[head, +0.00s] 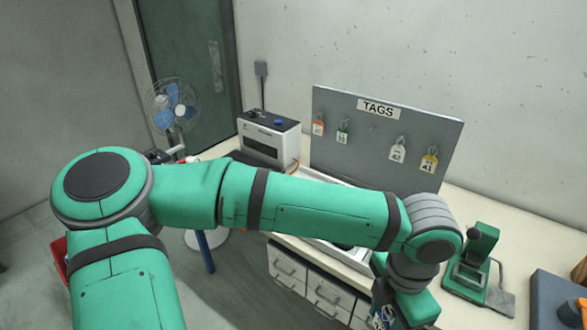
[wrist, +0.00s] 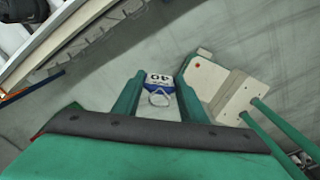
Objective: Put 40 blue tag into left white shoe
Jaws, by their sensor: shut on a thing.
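My gripper (wrist: 159,92) is shut on the 40 blue tag (wrist: 159,78), which shows between the fingers in the wrist view. The tag is white and blue with a dark "40" and a pale ring. In the head view my gripper is low at the right of centre, mostly hidden by my wrist, in front of the counter's drawers. The left white shoe cannot be made out. My arm covers much of the tray (head: 321,246) on the counter.
A board marked TAGS (head: 384,143) at the back of the counter holds orange, green, white and yellow tags. A white machine (head: 268,140) stands left of it. Drawers (head: 322,295) line the counter's front.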

